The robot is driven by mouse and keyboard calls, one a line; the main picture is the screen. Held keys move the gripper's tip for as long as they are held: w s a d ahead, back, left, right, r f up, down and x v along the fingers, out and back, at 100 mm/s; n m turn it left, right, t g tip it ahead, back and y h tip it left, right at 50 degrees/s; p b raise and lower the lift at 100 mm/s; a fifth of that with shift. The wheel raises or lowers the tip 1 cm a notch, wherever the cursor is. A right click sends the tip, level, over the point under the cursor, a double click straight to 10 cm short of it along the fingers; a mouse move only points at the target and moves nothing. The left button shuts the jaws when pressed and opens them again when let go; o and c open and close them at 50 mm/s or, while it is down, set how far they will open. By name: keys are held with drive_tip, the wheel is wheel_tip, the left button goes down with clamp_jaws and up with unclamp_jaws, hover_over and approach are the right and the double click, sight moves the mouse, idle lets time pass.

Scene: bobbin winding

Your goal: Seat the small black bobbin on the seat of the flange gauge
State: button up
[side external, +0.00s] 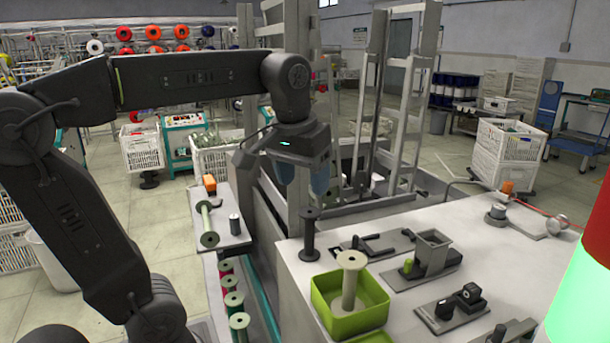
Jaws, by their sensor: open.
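A black bobbin (310,236) with a flange at each end stands upright near the left edge of the white table. My gripper (304,186) points down above it, with its two blue fingertips apart. There is a small gap between the fingertips and the bobbin's top flange, and nothing is held. Several small fixtures stand to the right: a low dark plate with black parts (372,243), a grey fixture with a square funnel (432,251), and a base with black blocks (447,310). I cannot tell which of them is the flange gauge.
A green tray (375,317) holding an upright cream bobbin (349,283) stands close in front of the black bobbin. A side shelf (231,242) at left carries a green-ended spool and a small cylinder. Metal uprights (392,125) rise behind.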

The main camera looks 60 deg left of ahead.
sight(309, 212)
drive_tip(key=shift+w+a+r, duration=0.1)
drive_tip(key=shift+w+a, duration=0.1)
drive_tip(key=shift+a, duration=0.1)
drive_tip(key=shift+x, duration=3.75)
drive_tip(key=shift+c, duration=0.5)
drive_tip(key=c, duration=0.5)
drive_tip(key=shift+w+a+v, duration=0.1)
drive_tip(key=shift+w+v, duration=0.05)
drive_tip(key=shift+v, duration=0.7)
drive_tip(key=shift+w+a+v, duration=0.1)
drive_tip(key=shift+w+v, duration=0.05)
drive_tip(key=shift+v, duration=0.65)
drive_tip(key=shift+w+v, duration=0.2)
drive_tip(key=shift+v, duration=0.65)
drive_tip(key=shift+s+r, duration=0.1)
